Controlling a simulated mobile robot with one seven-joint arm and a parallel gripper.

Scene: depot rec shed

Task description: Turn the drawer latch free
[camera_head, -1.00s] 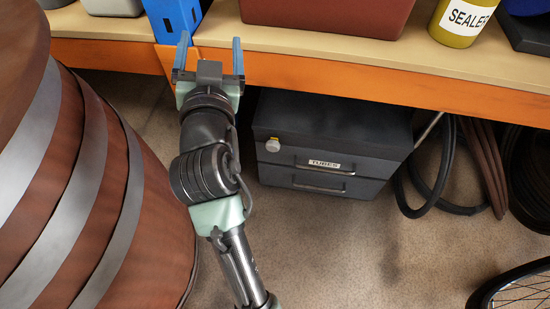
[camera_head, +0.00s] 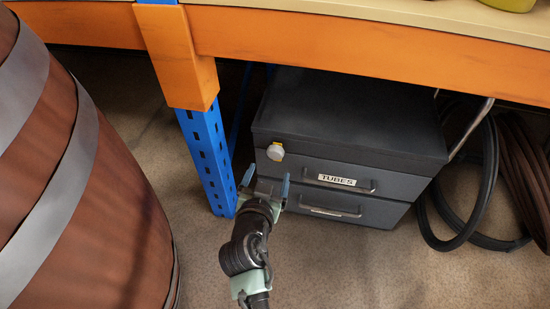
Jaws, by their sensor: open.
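The drawer latch (camera_head: 275,152) is a small pale knob with a yellowish side. It sits at the upper left of the front of a dark grey drawer cabinet (camera_head: 350,110). The top drawer has a "TUBES" label (camera_head: 337,180) and a bar handle; a second drawer is below. My gripper (camera_head: 265,178) is open and empty, its two blue-grey fingers pointing up in the picture. It appears just below the latch, in front of the cabinet's left side. I cannot tell the exact gap in depth.
An orange shelf beam (camera_head: 400,63) runs above the cabinet. A blue perforated upright (camera_head: 205,150) stands close to the left of my gripper. A large brown barrel (camera_head: 90,210) fills the left. Black hoses (camera_head: 485,190) hang at the right. The floor in front is clear.

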